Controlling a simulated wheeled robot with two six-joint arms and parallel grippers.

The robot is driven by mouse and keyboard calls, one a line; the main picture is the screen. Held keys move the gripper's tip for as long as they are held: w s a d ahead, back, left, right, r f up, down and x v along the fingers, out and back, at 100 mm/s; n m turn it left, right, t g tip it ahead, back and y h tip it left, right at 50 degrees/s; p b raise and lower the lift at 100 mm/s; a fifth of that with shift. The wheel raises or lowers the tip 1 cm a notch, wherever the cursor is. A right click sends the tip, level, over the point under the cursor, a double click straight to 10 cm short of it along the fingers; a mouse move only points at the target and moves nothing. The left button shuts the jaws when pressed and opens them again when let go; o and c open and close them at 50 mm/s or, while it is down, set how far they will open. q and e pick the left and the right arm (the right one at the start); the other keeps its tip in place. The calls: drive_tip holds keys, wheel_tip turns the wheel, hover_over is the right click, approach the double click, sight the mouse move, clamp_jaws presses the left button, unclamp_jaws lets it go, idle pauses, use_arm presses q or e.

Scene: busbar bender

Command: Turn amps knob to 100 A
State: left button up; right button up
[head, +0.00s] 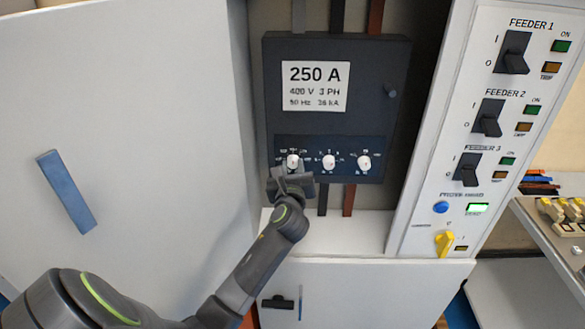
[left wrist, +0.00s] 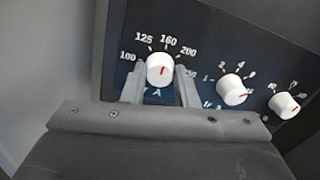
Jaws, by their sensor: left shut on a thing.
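The amps knob is the left white knob (head: 293,161) of three on the dark breaker panel marked 250 A. In the left wrist view the knob (left wrist: 160,69) has a short red line, roughly upright; which end points is hard to tell. Labels 100, 125, 160 and 200 run around it, with a partly covered one at right, and an A below. My left gripper (head: 292,180) is at the knob from below. In the left wrist view its fingers (left wrist: 160,86) stand either side of the knob, shut on it. My right gripper is not in view.
Two more white knobs (head: 328,162) (head: 364,163) sit close to the right on the panel. A feeder column (head: 428,170) with black switches and a yellow knob (head: 445,243) stands further right. A large pale door (head: 130,140) with a blue handle (head: 66,191) is at left.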

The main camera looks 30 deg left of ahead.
use_arm(q)
drive_tip(key=n, duration=0.3)
drive_tip(key=shift+n, duration=0.3)
drive_tip(key=n, duration=0.4)
drive_tip(key=shift+n, duration=0.3)
drive_tip(key=n+b, duration=0.1)
drive_tip(key=n, duration=0.4)
drive_tip(key=shift+n+b, duration=0.9)
drive_tip(key=shift+n, duration=1.3)
drive_tip(key=o, duration=1)
drive_tip(key=shift+f, duration=0.15)
